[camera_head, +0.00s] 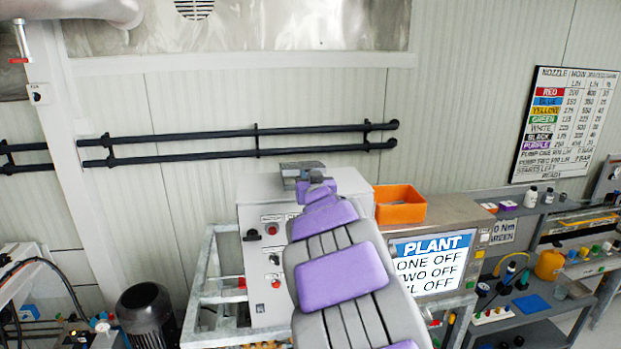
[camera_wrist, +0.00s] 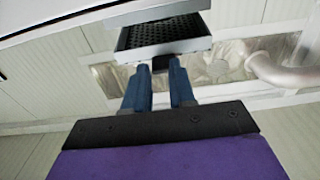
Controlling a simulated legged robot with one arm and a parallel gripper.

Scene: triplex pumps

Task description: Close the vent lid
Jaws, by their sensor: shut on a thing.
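The vent (camera_head: 303,170) is a small grey metal box on top of the cabinet, partly hidden behind my arm in the head view. In the wrist view, which looks upside down, the vent lid (camera_wrist: 165,50) is a grey-edged plate beside a dark perforated mesh (camera_wrist: 160,31). Another grey plate (camera_wrist: 155,11) lies past the mesh, with a gap between, so the lid looks apart from it. My gripper (camera_wrist: 160,68) has two blue fingers shut on a small dark tab at the lid's edge. In the head view, my arm hides most of the fingers.
The pale cabinet (camera_head: 258,300) carries knobs and buttons. An orange bin (camera_head: 399,206) stands right of the vent, above the plant screen (camera_head: 430,264). Black wall pipes (camera_head: 220,134) run behind. A dark motor (camera_head: 147,315) is at lower left, shelves (camera_head: 530,310) at right.

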